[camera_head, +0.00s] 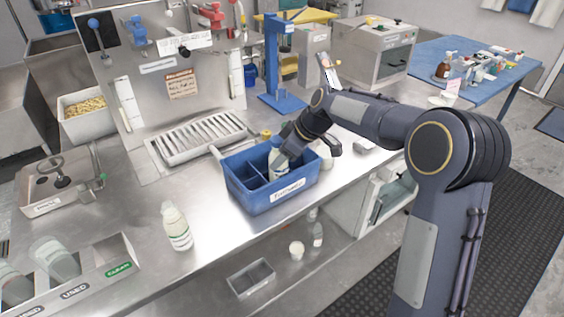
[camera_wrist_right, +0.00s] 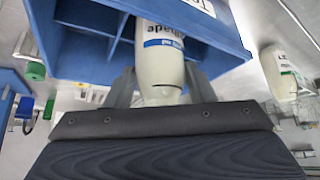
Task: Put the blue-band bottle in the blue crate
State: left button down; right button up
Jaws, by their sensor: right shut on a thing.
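The blue-band bottle (camera_head: 277,163) is white with a blue stripe and sits partly down inside the right part of the blue crate (camera_head: 242,190). In the wrist view the bottle (camera_wrist_right: 162,58) lies between the two fingers of my right gripper (camera_wrist_right: 158,90), with the crate (camera_wrist_right: 225,30) and its dividers beyond. My right gripper (camera_head: 285,146) is shut on the bottle from above. Whether the bottle touches the crate floor is hidden. My left gripper is not in view.
A green-banded bottle (camera_head: 177,226) stands on the steel counter in front left of the crate. A pale container (camera_head: 325,156) stands just right of my gripper. A drip tray (camera_head: 200,137) lies behind the crate, and a blue stand (camera_head: 278,65) rises further back.

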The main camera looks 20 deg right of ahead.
notch_tip(320, 180, down, 2)
jog(key=shift+f, duration=0.1)
jog(key=shift+f, duration=0.15)
jog(key=o, duration=1)
jog(key=shift+c, duration=0.2)
